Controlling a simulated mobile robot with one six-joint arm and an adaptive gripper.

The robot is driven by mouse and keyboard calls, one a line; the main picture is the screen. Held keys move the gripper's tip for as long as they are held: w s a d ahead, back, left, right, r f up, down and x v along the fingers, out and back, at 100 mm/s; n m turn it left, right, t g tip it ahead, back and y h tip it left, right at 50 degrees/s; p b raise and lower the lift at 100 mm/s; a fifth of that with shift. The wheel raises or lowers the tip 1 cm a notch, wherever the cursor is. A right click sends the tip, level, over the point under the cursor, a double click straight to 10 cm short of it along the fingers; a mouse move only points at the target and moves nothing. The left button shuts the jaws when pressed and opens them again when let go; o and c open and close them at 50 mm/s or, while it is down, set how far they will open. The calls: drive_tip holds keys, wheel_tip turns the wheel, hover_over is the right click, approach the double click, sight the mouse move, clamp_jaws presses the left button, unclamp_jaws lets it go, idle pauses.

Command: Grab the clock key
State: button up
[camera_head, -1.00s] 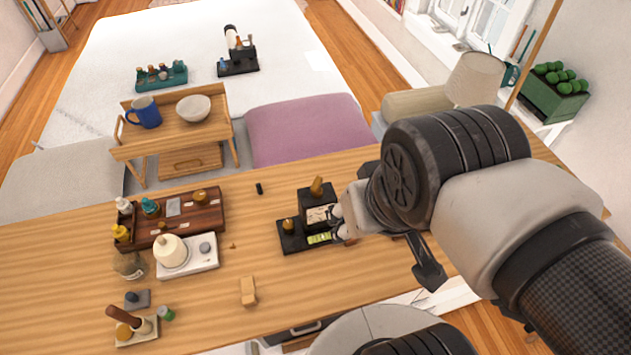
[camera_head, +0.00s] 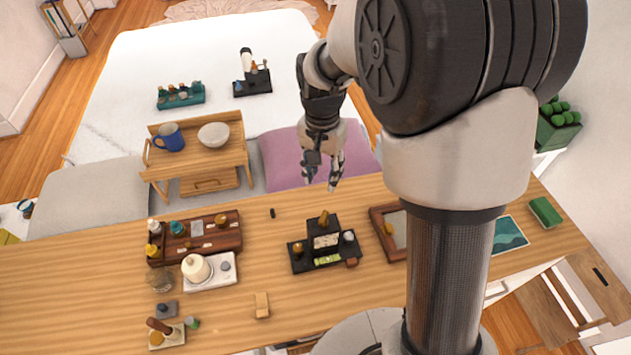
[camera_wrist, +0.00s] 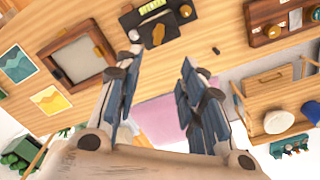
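I cannot tell for sure which thing is the clock key. A small brass piece (camera_head: 323,219) stands on top of the black stepped stand (camera_head: 298,264) on the long table; it also shows in the wrist view (camera_wrist: 158,34). A small dark piece (camera_head: 272,213) lies alone on the table, and also shows in the wrist view (camera_wrist: 203,72). My gripper (camera_head: 323,184) is raised by the table's back edge, behind the stand. Its fingers (camera_wrist: 158,76) are apart with nothing between them.
A wooden tray (camera_head: 232,240) with bottles stands left of the stand. The wooden frame (camera_head: 377,215) is right of it, partly behind my arm. A small wooden cart (camera_head: 195,160) with a mug and bowl and a pink cushion (camera_head: 278,160) are beyond the table. Bare wood surrounds the dark piece.

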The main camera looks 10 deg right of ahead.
drive_tip(key=b, duration=0.1)
hover_over(324, 215)
drive_tip(key=f, duration=1.1)
drive_tip(key=shift+w+a+f, duration=0.1)
drive_tip(key=shift+w+f, duration=0.15)
drive_tip(key=shift+f, duration=0.1)
drive_tip(key=shift+s+f, duration=0.2)
drive_tip(key=shift+f, duration=2.5)
clamp_jaws()
